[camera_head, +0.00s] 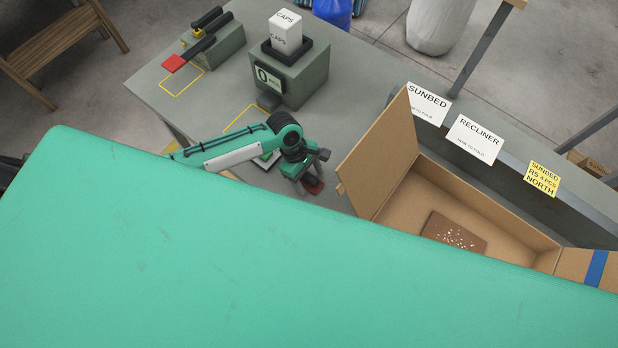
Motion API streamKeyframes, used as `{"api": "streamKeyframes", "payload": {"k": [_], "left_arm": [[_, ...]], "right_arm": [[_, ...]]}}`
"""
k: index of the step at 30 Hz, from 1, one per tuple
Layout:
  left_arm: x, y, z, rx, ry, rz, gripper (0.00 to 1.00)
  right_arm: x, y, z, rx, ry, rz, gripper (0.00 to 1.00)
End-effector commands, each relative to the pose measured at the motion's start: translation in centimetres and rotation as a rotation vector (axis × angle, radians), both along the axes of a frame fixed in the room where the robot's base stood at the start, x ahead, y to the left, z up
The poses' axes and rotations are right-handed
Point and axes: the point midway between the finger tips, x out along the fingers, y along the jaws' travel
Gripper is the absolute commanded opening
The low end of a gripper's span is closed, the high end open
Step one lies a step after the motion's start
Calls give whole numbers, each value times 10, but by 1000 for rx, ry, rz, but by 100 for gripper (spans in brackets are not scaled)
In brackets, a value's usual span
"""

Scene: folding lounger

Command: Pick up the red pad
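A dark red piece (312,186) shows at the fingers of my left gripper (314,172), low over the grey bench (150,90). Whether the fingers hold it or it belongs to the gripper is unclear. The gripper points down, and its finger gap cannot be made out. A brighter red flat piece (174,63) sits at the end of a black lever on a grey block (215,48) at the bench's far left, apart from the gripper. I cannot tell which of the two is the red pad. My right gripper is not in view.
A grey box (288,85) with a white CAPS block (284,36) stands behind the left arm. An open cardboard box (400,150) holding a brown speckled piece (455,231) is right of the gripper. Yellow outlines mark the bench. The lower view is blocked.

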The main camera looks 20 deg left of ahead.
Motion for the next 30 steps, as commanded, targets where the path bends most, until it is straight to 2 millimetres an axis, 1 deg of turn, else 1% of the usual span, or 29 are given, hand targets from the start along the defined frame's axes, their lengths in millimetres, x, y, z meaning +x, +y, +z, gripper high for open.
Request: {"api": "streamKeyframes", "payload": {"k": [1, 2, 3, 5, 6, 7, 15, 20, 23, 26, 30], "left_arm": [[0, 0, 0, 0, 0, 0, 53], [0, 0, 0, 0, 0, 0, 47], [0, 0, 0, 0, 0, 0, 39], [0, 0, 0, 0, 0, 0, 27], [0, 0, 0, 0, 0, 0, 19], [0, 0, 0, 0, 0, 0, 18], [0, 0, 1, 0, -1, 0, 17], [1, 0, 10, -2, -2, 0, 17], [1, 0, 22, -2, -3, 0, 17], [1, 0, 44, -3, -4, -1, 17], [1, 0, 87, -3, -8, -2, 17]], "right_arm": [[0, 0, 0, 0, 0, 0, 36], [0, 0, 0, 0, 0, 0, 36], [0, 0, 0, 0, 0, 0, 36], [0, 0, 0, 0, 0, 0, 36], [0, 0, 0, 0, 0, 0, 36], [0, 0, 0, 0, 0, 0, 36], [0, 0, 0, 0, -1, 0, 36], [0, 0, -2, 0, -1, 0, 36], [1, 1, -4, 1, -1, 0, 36], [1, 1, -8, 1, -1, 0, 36], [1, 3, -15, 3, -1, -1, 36]]}}
